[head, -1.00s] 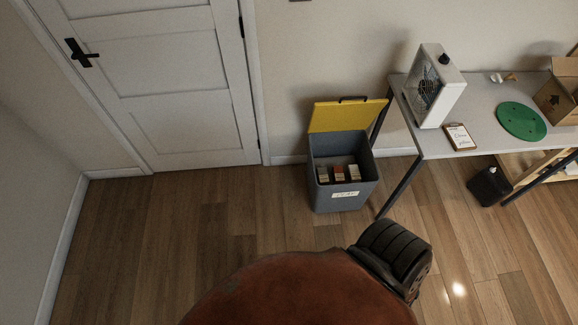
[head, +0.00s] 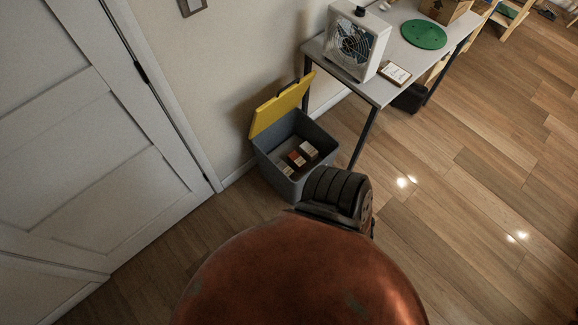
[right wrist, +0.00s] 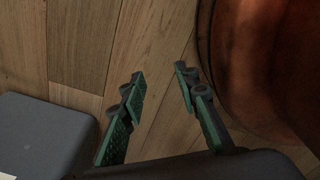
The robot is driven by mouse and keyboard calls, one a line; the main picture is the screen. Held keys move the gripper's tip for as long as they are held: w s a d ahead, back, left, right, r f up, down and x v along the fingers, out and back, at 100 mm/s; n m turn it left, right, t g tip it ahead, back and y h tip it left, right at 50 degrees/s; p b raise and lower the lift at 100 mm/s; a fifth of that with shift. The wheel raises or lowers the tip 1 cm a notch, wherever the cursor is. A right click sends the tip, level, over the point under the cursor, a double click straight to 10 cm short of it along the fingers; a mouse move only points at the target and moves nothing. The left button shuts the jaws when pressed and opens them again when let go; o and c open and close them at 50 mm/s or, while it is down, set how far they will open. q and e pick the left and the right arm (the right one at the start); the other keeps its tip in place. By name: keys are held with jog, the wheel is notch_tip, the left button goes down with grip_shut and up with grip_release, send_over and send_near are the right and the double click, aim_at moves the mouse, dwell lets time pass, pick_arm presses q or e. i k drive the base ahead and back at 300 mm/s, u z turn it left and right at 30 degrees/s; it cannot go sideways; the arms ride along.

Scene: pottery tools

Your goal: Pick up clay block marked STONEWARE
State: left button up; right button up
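Several small clay blocks (head: 297,159) lie in the open grey bin (head: 271,166) in the head view. They show pale and reddish-brown faces, and their markings are too small to read, so I cannot tell which one is STONEWARE. My right gripper (right wrist: 160,74) is open and empty in the right wrist view, its green-padded fingers apart above the wood floor. A dark grey rounded box shape at lower left there looks like part of the bin, beside the gripper. No gripper shows in the head view, and my left gripper is out of sight.
The bin's yellow lid (head: 281,104) stands raised at its back, near the wall. A white door (head: 90,150) is at left. Floor at right is clear.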

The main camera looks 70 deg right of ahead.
aim_at(284, 167)
jog(key=z, duration=0.8)
jog(key=i, duration=0.9)
jog(key=z, duration=0.85)
